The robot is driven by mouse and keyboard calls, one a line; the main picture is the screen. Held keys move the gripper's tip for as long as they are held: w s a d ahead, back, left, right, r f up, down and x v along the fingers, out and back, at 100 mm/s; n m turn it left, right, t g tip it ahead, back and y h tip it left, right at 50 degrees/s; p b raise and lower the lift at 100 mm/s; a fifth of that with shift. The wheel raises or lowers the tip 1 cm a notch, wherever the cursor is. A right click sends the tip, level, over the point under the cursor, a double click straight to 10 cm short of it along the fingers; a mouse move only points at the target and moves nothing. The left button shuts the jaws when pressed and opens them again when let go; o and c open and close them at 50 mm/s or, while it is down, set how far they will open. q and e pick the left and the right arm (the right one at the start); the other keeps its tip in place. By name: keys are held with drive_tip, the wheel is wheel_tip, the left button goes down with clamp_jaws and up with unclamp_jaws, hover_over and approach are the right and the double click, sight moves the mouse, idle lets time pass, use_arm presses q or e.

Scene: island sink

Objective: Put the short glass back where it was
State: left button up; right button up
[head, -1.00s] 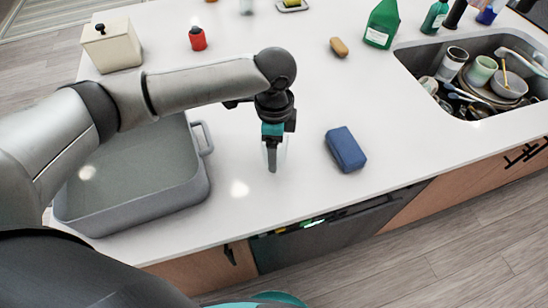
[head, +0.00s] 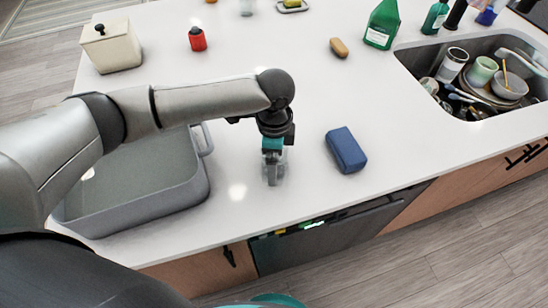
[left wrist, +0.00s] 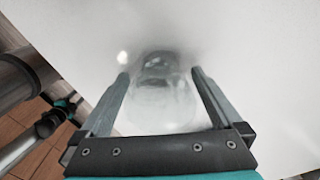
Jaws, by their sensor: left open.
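The short glass (left wrist: 160,105) is clear and see-through. In the left wrist view it shows between the two spread fingers of my left gripper (left wrist: 160,74), against the white countertop. In the head view my left gripper (head: 273,178) is low over the counter, between the grey pan and the blue sponge. The glass is hard to make out there, largely hidden by the gripper. My left gripper is open around the glass. Whether a finger touches it, I cannot tell. My right gripper is not in view.
A grey pan (head: 150,218) stands left of the gripper and a blue sponge (head: 346,150) lies to its right. The counter's front edge is close below. The sink (head: 420,75) at right holds several dishes. The counter's middle is clear.

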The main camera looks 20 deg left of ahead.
use_arm(q)
wheel_tip(320, 180, up, 12)
drive_tip(key=p, duration=0.1)
drive_tip(key=shift+r+p, duration=0.2)
drive_tip(key=shift+p, duration=0.1)
